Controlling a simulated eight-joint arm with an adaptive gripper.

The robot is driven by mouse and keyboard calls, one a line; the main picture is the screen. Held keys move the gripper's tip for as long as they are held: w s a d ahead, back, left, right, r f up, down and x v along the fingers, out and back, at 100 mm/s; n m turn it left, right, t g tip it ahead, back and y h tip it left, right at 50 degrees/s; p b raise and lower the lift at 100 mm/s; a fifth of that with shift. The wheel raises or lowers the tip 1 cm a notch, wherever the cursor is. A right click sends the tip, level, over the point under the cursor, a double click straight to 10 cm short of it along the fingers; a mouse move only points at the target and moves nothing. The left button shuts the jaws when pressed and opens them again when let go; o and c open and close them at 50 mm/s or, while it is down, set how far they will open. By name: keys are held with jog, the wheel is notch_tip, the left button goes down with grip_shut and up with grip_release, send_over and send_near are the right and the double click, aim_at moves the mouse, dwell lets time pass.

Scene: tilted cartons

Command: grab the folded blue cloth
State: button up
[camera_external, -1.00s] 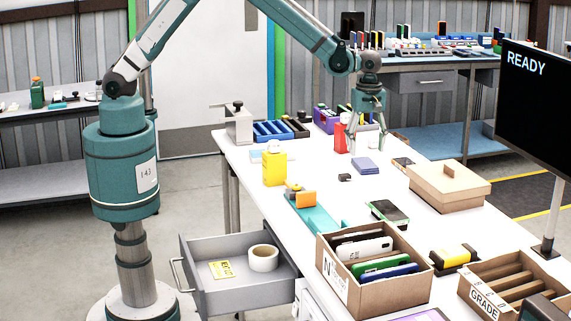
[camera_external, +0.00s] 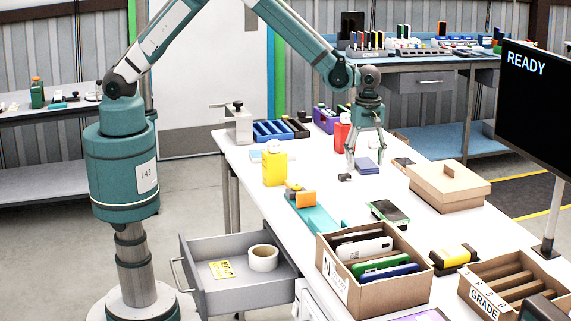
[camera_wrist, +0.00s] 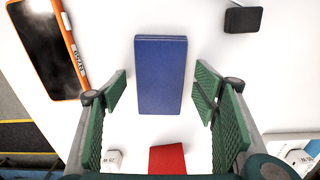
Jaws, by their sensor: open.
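The folded blue cloth (camera_external: 366,165) lies flat on the white table, and in the wrist view it is a dark blue rectangle (camera_wrist: 161,75) near the middle. My gripper (camera_external: 367,164) is open above the cloth, with its fingers pointing down. In the wrist view its green-padded fingertips (camera_wrist: 160,89) are on either side of the cloth, with white table showing between each pad and the cloth. Nothing is between the fingers that I can see being held. The exact height of the fingertips above the table is hard to tell.
An orange-edged phone (camera_wrist: 45,50) lies left of the cloth in the wrist view, and a small black block (camera_wrist: 243,18) lies to the right. A red bottle (camera_external: 341,136) stands close behind the gripper. A lidded cardboard box (camera_external: 450,190) stands to the right.

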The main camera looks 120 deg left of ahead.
aim_at(365, 163)
jog(key=shift+c, duration=0.6)
jog(key=c, duration=0.8)
jog(key=shift+r, duration=0.15)
notch_tip(365, 163, up, 10)
